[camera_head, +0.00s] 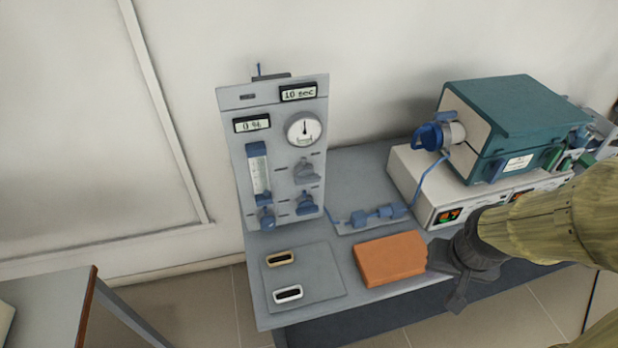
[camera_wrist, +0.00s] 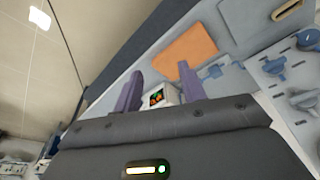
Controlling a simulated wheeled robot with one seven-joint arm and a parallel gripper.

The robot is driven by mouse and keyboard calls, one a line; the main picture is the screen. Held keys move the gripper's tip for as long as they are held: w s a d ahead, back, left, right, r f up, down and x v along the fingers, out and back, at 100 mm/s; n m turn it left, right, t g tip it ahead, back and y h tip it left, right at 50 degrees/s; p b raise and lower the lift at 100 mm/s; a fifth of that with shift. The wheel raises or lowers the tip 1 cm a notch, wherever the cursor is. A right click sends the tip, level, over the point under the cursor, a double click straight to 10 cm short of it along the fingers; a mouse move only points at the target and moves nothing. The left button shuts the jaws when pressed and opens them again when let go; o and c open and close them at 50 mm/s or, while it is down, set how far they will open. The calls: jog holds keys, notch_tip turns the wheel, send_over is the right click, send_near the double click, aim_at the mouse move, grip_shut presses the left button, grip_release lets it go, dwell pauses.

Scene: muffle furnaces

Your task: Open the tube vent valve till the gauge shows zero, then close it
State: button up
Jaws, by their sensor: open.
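The round white gauge (camera_head: 303,128) is on the upright grey panel (camera_head: 240,165) in the head view; its dark needle points about straight up. Below it are a grey valve handle (camera_head: 306,171) and a blue valve handle (camera_head: 305,204). A blue knob (camera_head: 267,219) sits under the flow tube (camera_head: 259,173). I cannot tell which one is the tube vent valve. My gripper (camera_head: 446,283) is open and empty, right of the orange block and well away from the panel. In the wrist view its two fingers (camera_wrist: 160,90) are apart, and the panel (camera_wrist: 285,85) is at the right edge.
An orange block (camera_head: 390,259) and a grey plate (camera_head: 325,271) with two small boats lie on the bench. Blue tubing with fittings (camera_head: 372,216) runs to the teal furnace (camera_head: 513,115) at right. Displays read "0 %" (camera_head: 251,124) and "10 sec" (camera_head: 298,93).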

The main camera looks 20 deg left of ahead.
jog(key=o, duration=0.3)
jog(key=shift+a+f, duration=0.1)
jog(key=shift+f, duration=0.05)
jog(key=o, duration=0.5)
jog(key=w+a+f+t+b, duration=0.1)
jog(key=b, duration=0.1)
jog(key=w+a+f+n+t+b, duration=0.1)
jog(key=w+f+b, duration=0.1)
jog(key=b, duration=0.1)
jog(key=shift+w+a+f+y, duration=0.15)
jog(key=shift+a+y, duration=0.15)
jog(key=shift+a, duration=0.05)
jog(key=w+a+f+n+t+y+b, duration=0.25)
jog(key=w+a+t+b, duration=0.25)
jog(key=a+b, duration=0.35)
jog(key=a+n+t+y+b, duration=0.1)
jog(key=a+t+y+b, duration=0.1)
jog(key=a+b, duration=0.2)
jog(key=s+a+t+y+b, duration=0.1)
jog(key=a+t+y+b, duration=0.1)
jog(key=a+b, duration=0.3)
jog(key=s+a+n+t+y+b, duration=0.1)
jog(key=a+y+b, duration=0.1)
jog(key=a+b, duration=0.2)
jog(key=shift+a+r+n+t+b, duration=0.3)
jog(key=shift+r+n+t+b, duration=0.1)
jog(key=shift+b, duration=0.2)
jog(key=shift+w, duration=0.1)
